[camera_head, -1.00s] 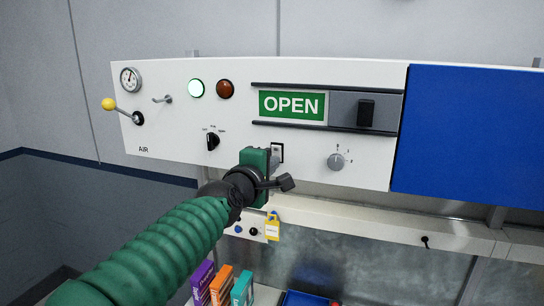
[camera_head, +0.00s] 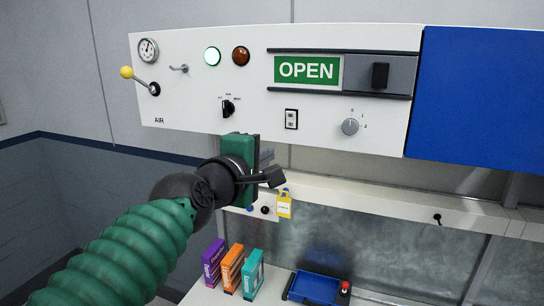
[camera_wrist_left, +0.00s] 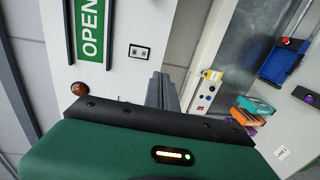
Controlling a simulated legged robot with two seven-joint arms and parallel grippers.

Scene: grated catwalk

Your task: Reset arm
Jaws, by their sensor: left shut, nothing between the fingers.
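My left arm comes in from the lower left in the head view, with its green ribbed sleeve. My left gripper (camera_head: 268,158) is just below the lower edge of the white control panel (camera_head: 190,95), apart from it as far as I can tell. In the left wrist view its grey fingers (camera_wrist_left: 162,92) are together and empty. The panel's rocker switch (camera_head: 291,119) is above and right of the gripper. My right gripper does not show.
The panel carries a gauge (camera_head: 148,50), yellow-knobbed lever (camera_head: 140,81), green OPEN sign (camera_head: 306,70) and knob (camera_head: 350,127). Below are a yellow tag (camera_head: 284,207), upright boxes (camera_head: 232,268) and a blue tray (camera_head: 315,287) with a red-topped item (camera_head: 345,287).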

